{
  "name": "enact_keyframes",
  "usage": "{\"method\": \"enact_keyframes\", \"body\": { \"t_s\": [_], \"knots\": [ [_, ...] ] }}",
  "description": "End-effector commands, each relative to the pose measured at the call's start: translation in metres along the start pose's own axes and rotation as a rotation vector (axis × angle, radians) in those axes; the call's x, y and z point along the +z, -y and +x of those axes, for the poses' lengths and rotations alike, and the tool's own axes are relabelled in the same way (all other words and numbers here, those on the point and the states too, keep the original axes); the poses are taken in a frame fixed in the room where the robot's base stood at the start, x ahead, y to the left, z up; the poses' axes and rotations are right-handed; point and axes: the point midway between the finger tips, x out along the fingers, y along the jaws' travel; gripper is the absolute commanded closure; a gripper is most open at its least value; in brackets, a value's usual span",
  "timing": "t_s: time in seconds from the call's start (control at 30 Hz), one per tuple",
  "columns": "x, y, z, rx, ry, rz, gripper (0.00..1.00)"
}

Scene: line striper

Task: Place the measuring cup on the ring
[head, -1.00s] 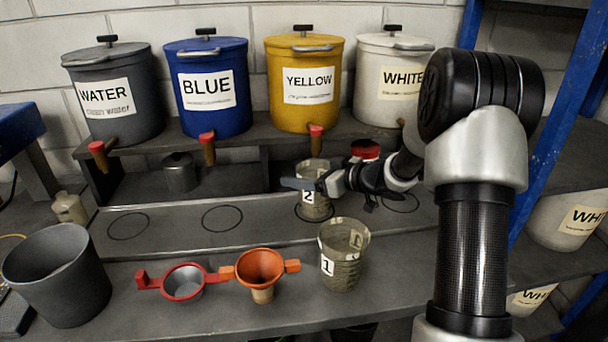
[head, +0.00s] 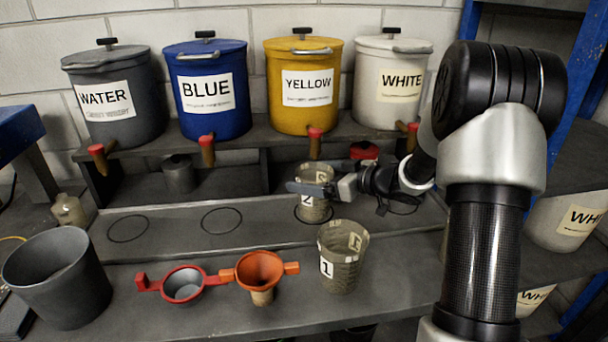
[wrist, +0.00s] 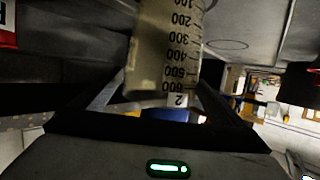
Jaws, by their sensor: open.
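A translucent measuring cup labelled 2 (head: 314,208) stands upright on the ring (head: 299,216) below the yellow pot's tap. It also shows in the wrist view (wrist: 168,45), with its scale and label visible. My gripper (head: 308,188) is open at the cup's upper part; in the wrist view its fingers (wrist: 158,92) lie on either side of the cup, and I cannot tell whether either touches it. A finger hides part of the cup in the head view. A second measuring cup labelled 1 (head: 342,265) stands upright on the front shelf.
Empty rings (head: 222,220) lie to the left; another (head: 401,206) is partly behind my arm. The orange funnel (head: 259,270), red-handled strainer (head: 184,285) and grey bucket (head: 58,275) stand in front. Taps such as the yellow pot's (head: 315,140) overhang the ring shelf.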

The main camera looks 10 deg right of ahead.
Motion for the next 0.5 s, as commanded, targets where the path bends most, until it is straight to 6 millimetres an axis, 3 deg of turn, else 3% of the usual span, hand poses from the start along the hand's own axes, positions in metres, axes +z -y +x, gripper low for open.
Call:
{"method": "enact_keyframes", "body": {
  "t_s": [0.1, 0.3, 0.5],
  "knots": [
    [-0.002, -0.001, -0.029, 0.004, 0.0, 0.0, 0.07],
    [-0.001, -0.001, -0.066, 0.004, 0.0, 0.0, 0.07],
    [-0.001, -0.001, -0.083, 0.001, 0.0, 0.0, 0.07]
  ]
}}
